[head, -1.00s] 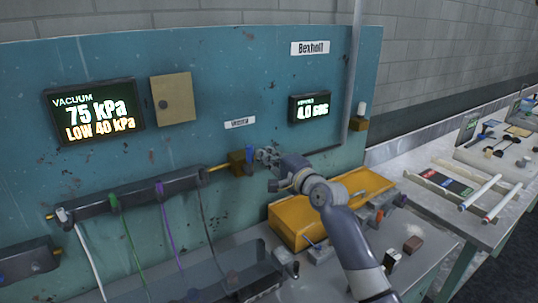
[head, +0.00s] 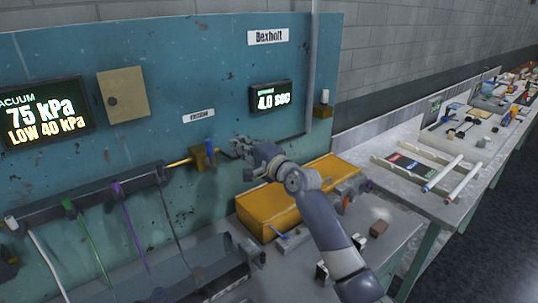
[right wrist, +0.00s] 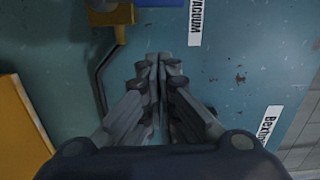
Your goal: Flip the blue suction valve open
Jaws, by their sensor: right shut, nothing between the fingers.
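The blue suction valve handle (head: 210,148) sits on a brass block (head: 199,159) on the teal panel, at the end of a thin brass pipe under the "VACUUM" label. The handle stands roughly upright in the head view. In the right wrist view, the brass block (right wrist: 110,16) and a bit of the blue handle (right wrist: 160,3) show at the top edge, partly cut off. My right gripper (head: 236,146) is shut and empty, just right of the handle with a small gap. Its closed fingers also show in the wrist view (right wrist: 159,62). My left gripper is out of view.
The vacuum display (head: 44,112) reads 75 kPa, LOW 40 kPa. A yellow box (head: 268,208) stands below my right gripper. A dark manifold (head: 90,194) with coloured tubes is at left. A grey pipe (head: 312,70) runs down the panel at right.

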